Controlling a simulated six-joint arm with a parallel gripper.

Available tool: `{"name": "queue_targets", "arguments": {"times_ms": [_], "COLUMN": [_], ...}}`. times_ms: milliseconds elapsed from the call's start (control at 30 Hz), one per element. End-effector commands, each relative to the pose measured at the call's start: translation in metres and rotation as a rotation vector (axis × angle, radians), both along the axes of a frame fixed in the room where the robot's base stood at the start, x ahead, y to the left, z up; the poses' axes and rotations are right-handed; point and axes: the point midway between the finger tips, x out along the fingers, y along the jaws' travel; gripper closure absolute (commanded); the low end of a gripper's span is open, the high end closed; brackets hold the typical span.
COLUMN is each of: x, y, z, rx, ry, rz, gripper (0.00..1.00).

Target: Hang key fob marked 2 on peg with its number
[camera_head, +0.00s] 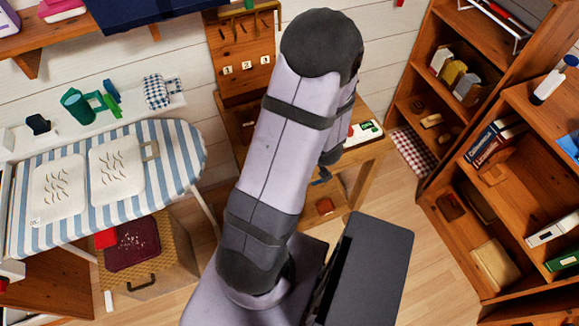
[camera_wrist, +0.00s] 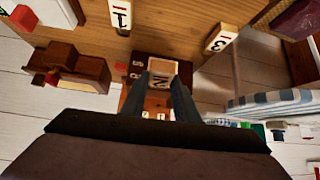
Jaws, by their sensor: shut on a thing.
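My gripper (camera_wrist: 166,82) is shut on a small pale fob (camera_wrist: 162,67) with a dark mark that looks like a 2 on its side. In the wrist view, a pale block marked 1 (camera_wrist: 120,14) is at upper left and a pale block marked 3 (camera_wrist: 221,38) at upper right, both apart from my jaws. In the head view, a wooden peg board (camera_head: 262,78) stands against the white wall, with several thin dark pegs near its top and a row of small pale number tags (camera_head: 246,65). My arm hides my gripper and the fob there.
A wooden table (camera_head: 372,152) stands below the board, partly behind my arm. A striped ironing board (camera_head: 182,150) is at left. Open wooden shelves (camera_head: 440,190) fill the right. Bare floor (camera_head: 420,265) shows at right.

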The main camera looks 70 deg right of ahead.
Motion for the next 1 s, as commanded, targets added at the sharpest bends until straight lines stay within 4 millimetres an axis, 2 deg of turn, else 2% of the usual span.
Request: {"name": "queue_targets", "arguments": {"times_ms": [267,667,1000], "x": [0.0,0.001,0.001], "y": [0.0,0.001,0.0], "z": [-0.004,-0.053,-0.061], "rx": [0.001,0.003,-0.001], "ry": [-0.001,-0.001,-0.001], "rz": [0.0,0.0,0.0], "gripper": [0.94,0.94,0.94]}}
